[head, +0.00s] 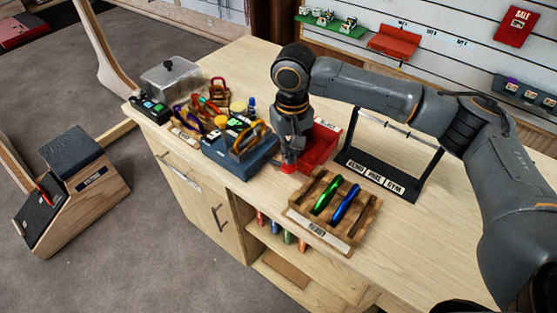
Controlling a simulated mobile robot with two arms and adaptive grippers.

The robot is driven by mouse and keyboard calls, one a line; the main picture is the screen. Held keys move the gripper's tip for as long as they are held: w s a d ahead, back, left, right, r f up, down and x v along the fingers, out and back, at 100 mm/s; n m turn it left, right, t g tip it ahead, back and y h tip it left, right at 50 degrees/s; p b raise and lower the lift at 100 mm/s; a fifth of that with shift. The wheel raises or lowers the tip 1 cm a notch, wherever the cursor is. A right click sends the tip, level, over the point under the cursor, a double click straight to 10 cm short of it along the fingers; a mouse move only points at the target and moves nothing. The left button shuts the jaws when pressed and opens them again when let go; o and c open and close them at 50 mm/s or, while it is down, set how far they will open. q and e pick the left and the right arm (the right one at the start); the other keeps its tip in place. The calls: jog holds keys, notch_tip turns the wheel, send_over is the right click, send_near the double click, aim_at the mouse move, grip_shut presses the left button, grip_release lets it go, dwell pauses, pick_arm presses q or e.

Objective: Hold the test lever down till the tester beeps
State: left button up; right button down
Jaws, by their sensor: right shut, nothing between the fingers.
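The tester appears to be the blue-grey box (238,158) near the front edge of the bench, with an orange-and-dark carabiner-like loop standing on it. A small red knob (289,168), which looks like the end of the test lever, shows at the box's right side. My right gripper (290,158) points down with its fingers shut and empty, its tips right over the red knob. They seem to touch it, but the contact is small and partly hidden. How far the lever is down cannot be told. My left gripper is not in view.
A wooden rack (310,225) with a green and a blue carabiner is in front. A black frame stand (400,183) is at the right. Several colourful items and a metal-lidded box (177,78) crowd the left end.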

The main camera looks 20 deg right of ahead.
aim_at(289, 166)
jog(key=shift+f, duration=0.4)
jog(key=shift+f+b, duration=0.35)
jog(key=shift+f, duration=2.05)
notch_tip(289, 166, up, 10)
jog(key=p, duration=1.2)
jog(key=shift+f+p, duration=0.1)
jog(key=shift+p, duration=0.2)
jog(key=shift+f, duration=0.1)
